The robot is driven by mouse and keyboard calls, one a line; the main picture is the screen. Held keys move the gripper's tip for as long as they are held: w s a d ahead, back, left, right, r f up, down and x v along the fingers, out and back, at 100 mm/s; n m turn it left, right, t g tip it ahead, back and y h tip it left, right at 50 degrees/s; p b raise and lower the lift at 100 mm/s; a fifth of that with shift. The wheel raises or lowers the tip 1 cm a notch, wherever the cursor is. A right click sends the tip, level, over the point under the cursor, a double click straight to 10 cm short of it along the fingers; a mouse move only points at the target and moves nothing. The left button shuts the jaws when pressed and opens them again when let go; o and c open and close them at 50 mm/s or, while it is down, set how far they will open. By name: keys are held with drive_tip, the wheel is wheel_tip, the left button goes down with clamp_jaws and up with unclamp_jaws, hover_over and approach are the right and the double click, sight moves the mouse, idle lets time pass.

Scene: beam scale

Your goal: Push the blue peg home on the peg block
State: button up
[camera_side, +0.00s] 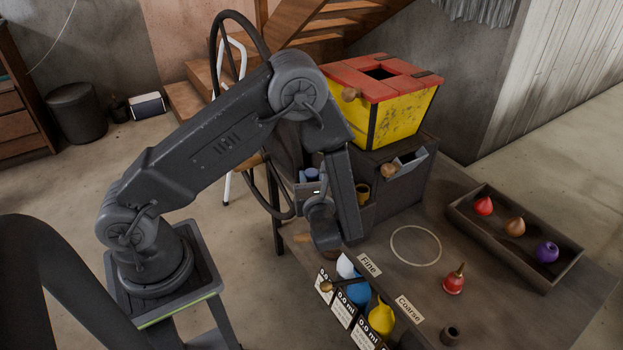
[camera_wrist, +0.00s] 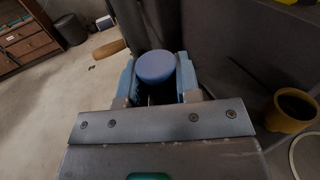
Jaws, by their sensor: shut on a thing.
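The blue peg (camera_wrist: 156,66) shows its round, flat top between the two pale blue fingers of my gripper (camera_wrist: 158,80) in the wrist view. My gripper is shut on it. In the side view, the blue peg (camera_side: 312,174) is a small blue shape at my gripper (camera_side: 312,182), beside the grey drawer unit and partly behind my arm. Its lower part is hidden. I cannot make out the peg block in either view, so I cannot tell how the peg sits relative to it.
A grey drawer unit (camera_side: 405,185) carries a yellow box with a red lid (camera_side: 405,105). A yellow cup (camera_wrist: 290,110) stands close on the right. A tray (camera_side: 540,270) holds coloured bulbs. Bottles and cards line the table's front. A white ring (camera_side: 416,228) marks bare tabletop.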

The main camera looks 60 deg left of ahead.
drive_tip(key=shift+f, duration=0.2)
drive_tip(key=o, duration=0.9)
drive_tip(key=v, duration=1.2)
drive_tip(key=s+r+n+h, duration=0.6)
drive_tip(key=r+n+h, duration=0.2)
drive_tip(key=r+n, duration=0.2)
drive_tip(key=s+r+n+g+h, duration=0.1)
drive_tip(key=s+r+n+h, duration=0.5)
drive_tip(key=r+n, duration=0.5)
drive_tip(key=n+h, duration=0.1)
drive_tip(key=h, duration=0.1)
drive_tip(key=shift+r+n+h, duration=0.2)
drive_tip(key=shift+n+h, duration=0.1)
